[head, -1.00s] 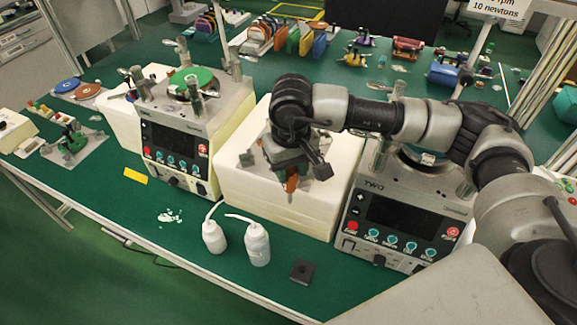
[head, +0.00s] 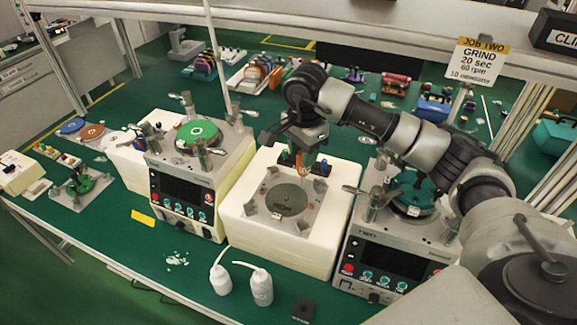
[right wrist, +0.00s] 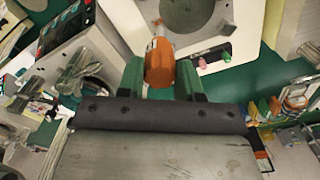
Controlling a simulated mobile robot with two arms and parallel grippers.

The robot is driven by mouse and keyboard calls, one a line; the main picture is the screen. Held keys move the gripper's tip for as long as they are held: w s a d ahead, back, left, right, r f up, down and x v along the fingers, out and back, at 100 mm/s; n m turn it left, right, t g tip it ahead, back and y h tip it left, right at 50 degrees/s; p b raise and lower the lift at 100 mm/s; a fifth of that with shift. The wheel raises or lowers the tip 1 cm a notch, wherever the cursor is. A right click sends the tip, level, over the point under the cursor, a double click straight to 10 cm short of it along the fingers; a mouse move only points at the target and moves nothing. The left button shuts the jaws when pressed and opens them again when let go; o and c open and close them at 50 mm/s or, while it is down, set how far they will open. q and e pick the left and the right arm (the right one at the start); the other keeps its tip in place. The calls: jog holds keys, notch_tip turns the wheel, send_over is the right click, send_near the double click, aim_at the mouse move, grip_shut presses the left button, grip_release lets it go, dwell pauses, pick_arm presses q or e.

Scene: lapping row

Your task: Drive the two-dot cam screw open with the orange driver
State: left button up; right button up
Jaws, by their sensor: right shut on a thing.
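The orange driver (right wrist: 160,64) is held between the green fingers of my right gripper (right wrist: 160,78) in the right wrist view. In the head view my right gripper (head: 302,158) is above the back edge of a grey fixture plate with a round disc (head: 288,199), and a bit of the orange driver (head: 299,161) shows below it. The plate lies on a white block (head: 275,248). In the right wrist view the driver's shank points toward the plate's round part (right wrist: 187,12). I cannot make out the two-dot cam screw. My left gripper is out of view.
Machine TWO (head: 392,258) stands right of the block, and another lapping machine (head: 182,190) with a green disc stands left. Two white bottles (head: 262,287) and a dark square block (head: 303,312) are in front. A shelf with a job sign (head: 477,62) hangs above.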

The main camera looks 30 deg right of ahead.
jog(key=d+r+m+p, duration=0.2)
jog(key=d+r+m, duration=0.1)
jog(key=m, duration=0.1)
pick_arm(q)
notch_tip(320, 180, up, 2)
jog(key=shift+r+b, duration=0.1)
jog(key=shift+b, duration=0.4)
pick_arm(e)
notch_tip(320, 180, down, 7)
jog(key=m, duration=0.1)
jog(key=shift+w+d, duration=0.3)
jog(key=shift+w, duration=0.05)
